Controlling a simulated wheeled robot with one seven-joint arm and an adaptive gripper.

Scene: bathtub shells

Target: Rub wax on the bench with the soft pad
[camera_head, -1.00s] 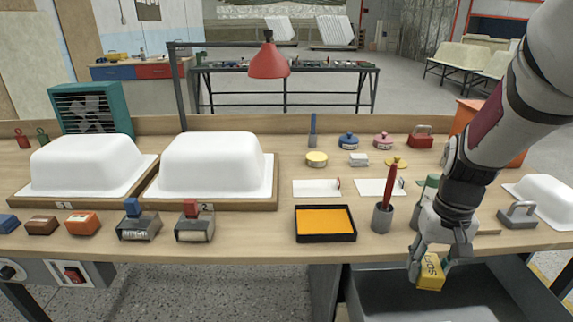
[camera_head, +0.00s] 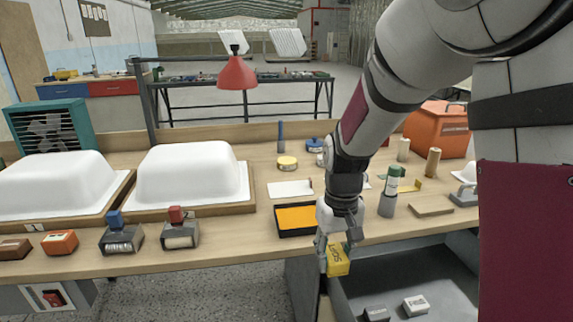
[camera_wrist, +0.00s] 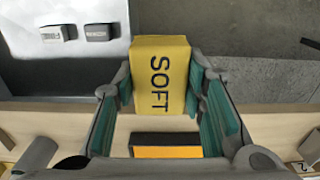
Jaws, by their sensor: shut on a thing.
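My gripper (camera_head: 336,256) is shut on the yellow soft pad (camera_head: 339,262), just off the bench's front edge and in front of the black-rimmed orange tray (camera_head: 281,231). In the wrist view the pad (camera_wrist: 163,75) shows the word SOFT, with the green finger pads (camera_wrist: 162,118) on both sides of it. The tray's rim (camera_wrist: 166,139) shows below the pad there. The wooden bench (camera_head: 230,250) runs across the view. Part of the tray is hidden by my arm. I cannot tell whether the orange tray contents are wax.
Two white shells (camera_head: 190,171) stand on wooden boards at left. Handled blocks (camera_head: 180,236) sit in front of them. A grey drawer (camera_head: 455,290) below the bench holds a white block (camera_head: 415,305) and a dark block (camera_head: 376,313). A grey cup (camera_head: 387,206) stands right of my gripper.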

